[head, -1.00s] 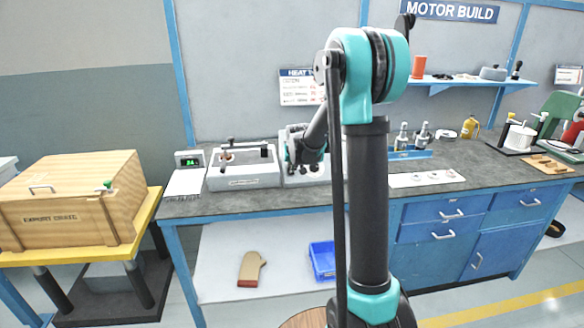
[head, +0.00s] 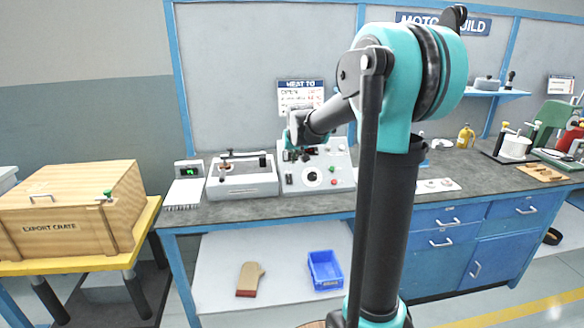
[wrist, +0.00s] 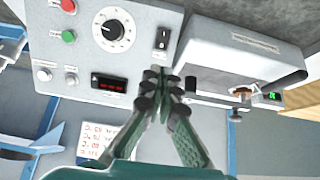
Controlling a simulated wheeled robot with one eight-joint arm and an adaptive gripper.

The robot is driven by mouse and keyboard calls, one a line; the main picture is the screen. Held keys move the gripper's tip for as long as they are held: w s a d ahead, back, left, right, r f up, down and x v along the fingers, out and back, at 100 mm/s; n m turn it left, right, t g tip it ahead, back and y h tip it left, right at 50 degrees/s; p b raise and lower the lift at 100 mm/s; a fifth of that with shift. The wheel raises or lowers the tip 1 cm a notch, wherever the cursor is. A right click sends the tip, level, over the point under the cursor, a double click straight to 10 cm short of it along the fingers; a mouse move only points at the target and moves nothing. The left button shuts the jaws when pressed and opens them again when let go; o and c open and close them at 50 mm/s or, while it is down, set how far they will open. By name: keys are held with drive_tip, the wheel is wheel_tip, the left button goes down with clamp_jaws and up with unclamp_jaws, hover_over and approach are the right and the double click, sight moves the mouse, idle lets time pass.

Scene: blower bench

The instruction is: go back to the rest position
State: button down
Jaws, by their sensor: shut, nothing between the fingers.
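My gripper (wrist: 165,82) is shut and empty in the wrist view, with its fingertips together in front of the grey control box (wrist: 80,85). The box carries a round black dial, a rocker switch, a red display and several buttons. In the head view my gripper (head: 297,150) is small and hangs in front of the left part of that control box (head: 335,172). Part of the box is hidden behind my gripper and arm. I cannot tell whether the gripper touches the box.
Left of the box stand a grey clamp fixture (head: 243,181) and a small green-digit display (head: 188,168). A wooden crate (head: 72,208) sits on a yellow stand at the left. Open space lies above the bench.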

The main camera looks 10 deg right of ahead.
drive_tip(key=shift+s+r, duration=0.25)
drive_tip(key=shift+r, duration=0.35)
drive_tip(key=s+d+f+g, duration=0.1)
drive_tip(key=s+f, duration=0.5)
drive_tip(key=s, duration=0.6)
drive_tip(key=s+d+f+g, duration=0.1)
drive_tip(key=s+f, duration=0.5)
drive_tip(key=s, duration=0.6)
drive_tip(key=s+d+f+g, duration=0.1)
drive_tip(key=s+f, duration=0.6)
drive_tip(key=s, duration=0.5)
drive_tip(key=shift+s+d, duration=0.15)
drive_tip(key=shift+d, duration=0.1)
drive_tip(key=c, duration=2.3)
unclamp_jaws()
drive_tip(key=shift+r, duration=0.1)
